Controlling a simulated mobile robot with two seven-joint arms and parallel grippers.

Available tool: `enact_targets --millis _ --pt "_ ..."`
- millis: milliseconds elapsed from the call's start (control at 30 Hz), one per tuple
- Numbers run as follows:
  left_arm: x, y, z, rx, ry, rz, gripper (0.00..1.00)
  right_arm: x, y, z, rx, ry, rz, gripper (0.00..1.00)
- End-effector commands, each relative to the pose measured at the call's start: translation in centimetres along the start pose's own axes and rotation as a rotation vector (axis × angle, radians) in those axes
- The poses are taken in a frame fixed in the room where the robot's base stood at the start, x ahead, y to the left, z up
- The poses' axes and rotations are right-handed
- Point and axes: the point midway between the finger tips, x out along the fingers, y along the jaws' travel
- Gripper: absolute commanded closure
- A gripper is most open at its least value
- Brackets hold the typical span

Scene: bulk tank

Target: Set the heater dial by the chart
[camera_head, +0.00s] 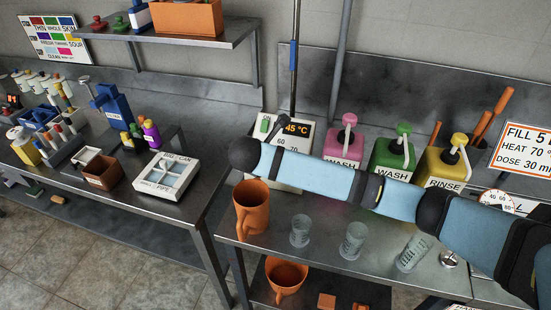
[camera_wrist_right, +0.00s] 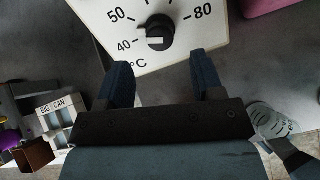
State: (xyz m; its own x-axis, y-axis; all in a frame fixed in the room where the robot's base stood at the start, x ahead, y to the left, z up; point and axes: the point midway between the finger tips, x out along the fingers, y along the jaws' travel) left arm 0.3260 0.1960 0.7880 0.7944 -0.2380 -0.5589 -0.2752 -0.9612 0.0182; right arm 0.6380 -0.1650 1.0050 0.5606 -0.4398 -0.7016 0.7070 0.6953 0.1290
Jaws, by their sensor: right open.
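The heater box (camera_head: 307,132) stands at the back of the right bench, with a lit display reading 45 °C. My right forearm hides most of its face. In the right wrist view, its black round dial (camera_wrist_right: 158,28) has a white mark on its lower side and a scale with 40, 50 and 80 legible. My right gripper (camera_wrist_right: 163,66) is open and empty, its two blue fingers apart just below the dial, not touching it as far as I see. The chart (camera_head: 522,150), cut off at the right edge, reads FILL 5, HEAT 70 °, DOSE 30. My left gripper is out of view.
Pink (camera_head: 345,142), green (camera_head: 395,152) and yellow (camera_head: 446,162) pump bottles stand right of the heater. An orange jug (camera_head: 252,207) and clear beakers (camera_head: 352,241) stand at the front. A vertical pipe rises behind the heater. The left bench holds a BIG CAN box (camera_head: 167,176).

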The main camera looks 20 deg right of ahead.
Motion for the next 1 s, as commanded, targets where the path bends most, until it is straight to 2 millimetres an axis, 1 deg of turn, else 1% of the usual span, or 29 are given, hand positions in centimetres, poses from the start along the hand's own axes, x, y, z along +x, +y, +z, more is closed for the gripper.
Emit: enact_targets --millis 33,100,200,300,500,767,800,867,900,933,967,1000 --pt "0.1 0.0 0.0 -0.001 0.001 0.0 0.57 1.2 -0.1 0.0 0.0 0.0 -0.003 0.39" --pt "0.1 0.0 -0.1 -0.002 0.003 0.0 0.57 2.5 -0.1 0.0 0.0 0.0 -0.002 0.39" --pt "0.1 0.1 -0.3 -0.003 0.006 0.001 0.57 4.2 -0.1 0.0 0.0 -0.001 -0.003 0.39" --pt "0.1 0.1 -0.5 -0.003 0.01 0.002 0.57 5.5 0.0 0.0 0.001 -0.001 -0.002 0.39" --pt "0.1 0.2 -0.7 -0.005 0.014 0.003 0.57 6.6 0.0 0.0 0.0 0.0 0.0 0.39" --pt "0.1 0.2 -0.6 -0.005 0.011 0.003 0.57 6.7 0.0 0.0 0.0 0.0 0.001 0.39" --pt "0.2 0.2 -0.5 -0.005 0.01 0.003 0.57 6.7 0.0 0.0 0.0 0.0 0.001 0.48" --pt "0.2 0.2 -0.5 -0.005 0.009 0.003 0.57 6.7 0.0 0.0 0.0 0.0 0.001 0.62" --pt "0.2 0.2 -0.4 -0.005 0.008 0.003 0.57 6.7 0.0 0.0 0.0 0.0 0.001 0.71" --pt "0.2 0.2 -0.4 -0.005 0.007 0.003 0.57 6.7 0.0 0.0 0.0 0.0 0.001 0.78" --pt "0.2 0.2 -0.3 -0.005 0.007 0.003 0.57 6.7 0.0 0.0 0.0 0.0 0.0 0.84" --pt "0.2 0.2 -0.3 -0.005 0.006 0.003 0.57 6.7 0.0 0.0 0.0 0.0 0.0 0.84"
